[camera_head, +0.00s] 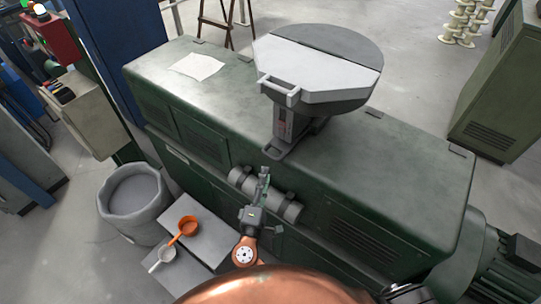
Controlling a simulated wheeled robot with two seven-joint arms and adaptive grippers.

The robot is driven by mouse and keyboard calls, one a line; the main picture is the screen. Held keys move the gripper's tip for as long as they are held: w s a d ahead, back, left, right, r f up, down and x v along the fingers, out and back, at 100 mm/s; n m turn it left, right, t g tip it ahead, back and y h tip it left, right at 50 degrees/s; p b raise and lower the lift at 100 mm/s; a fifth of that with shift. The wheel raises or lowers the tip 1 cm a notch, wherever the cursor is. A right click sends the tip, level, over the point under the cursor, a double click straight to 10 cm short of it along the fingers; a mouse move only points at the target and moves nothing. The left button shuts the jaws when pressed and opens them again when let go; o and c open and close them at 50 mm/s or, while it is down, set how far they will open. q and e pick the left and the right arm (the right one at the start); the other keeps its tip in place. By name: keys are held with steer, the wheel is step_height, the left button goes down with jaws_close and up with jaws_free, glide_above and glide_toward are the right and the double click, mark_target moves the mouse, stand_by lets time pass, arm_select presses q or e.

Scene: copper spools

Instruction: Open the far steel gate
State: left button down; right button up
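A round grey housing (345,48) stands on the green machine, with a pale steel plate (310,72) on its near half and a bar handle (279,90) at the plate's front left edge. The plate lies flat against the housing. I cannot tell whether this is the far steel gate; no other plain gate shows. My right gripper (264,178) is in front of the machine, pointing up in the picture, below and apart from the handle. It overlaps a grey horizontal cylinder in the picture; contact is unclear. Its fingers are small and seen edge-on. My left gripper is not in view.
The long green machine (215,85) fills the middle. The grey cylinder (287,208) sticks out from its front. A motor (490,262) is lower right.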

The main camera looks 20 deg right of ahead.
mark_target(270, 155)
steer(key=shift+r+p+x, duration=0.25)
steer(key=shift+p+x, duration=0.1)
steer(key=shift+x, duration=0.9)
steer(key=shift+r+p+x, duration=0.25)
steer(key=shift+p+x, duration=0.1)
steer(key=shift+x, duration=0.95)
steer(key=shift+r+p+x, duration=0.3)
steer(key=shift+p+x, duration=0.05)
steer(key=shift+x, duration=0.9)
steer(key=shift+s, duration=0.15)
steer(key=shift+c, duration=0.2)
jaws_close()
